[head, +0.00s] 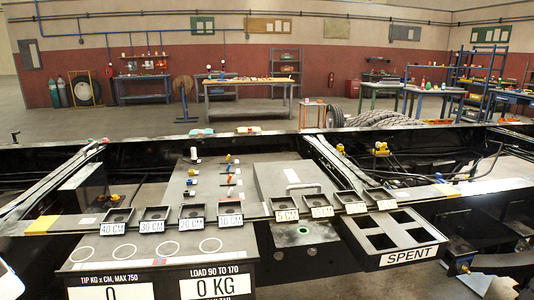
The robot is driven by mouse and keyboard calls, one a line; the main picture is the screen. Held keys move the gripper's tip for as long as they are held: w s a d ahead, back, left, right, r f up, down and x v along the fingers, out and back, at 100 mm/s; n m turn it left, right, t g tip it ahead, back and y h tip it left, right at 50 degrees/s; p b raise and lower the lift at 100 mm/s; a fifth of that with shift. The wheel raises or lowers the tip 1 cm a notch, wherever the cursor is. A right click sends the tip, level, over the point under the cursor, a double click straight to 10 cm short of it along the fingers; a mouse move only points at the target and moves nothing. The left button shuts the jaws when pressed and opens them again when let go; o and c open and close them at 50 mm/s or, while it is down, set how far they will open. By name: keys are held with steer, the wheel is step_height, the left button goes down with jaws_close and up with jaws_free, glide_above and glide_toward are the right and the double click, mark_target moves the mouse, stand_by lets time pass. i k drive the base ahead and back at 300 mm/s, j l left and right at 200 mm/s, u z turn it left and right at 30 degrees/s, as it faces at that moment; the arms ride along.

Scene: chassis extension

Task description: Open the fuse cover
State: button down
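Small black trays with length labels (190,222) line the front rail. A divided black bin marked SPENT (408,255) stands at right. A load display box (160,275) is at front left. Chassis rails (55,185) flank the area. Workbenches (247,95) stand far behind.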

mark_target(296, 179)
steer(key=i+l+u, duration=0.15)
steer(key=i+u, duration=0.1)
steer(key=i, duration=0.8)
steer(key=l, duration=0.1)
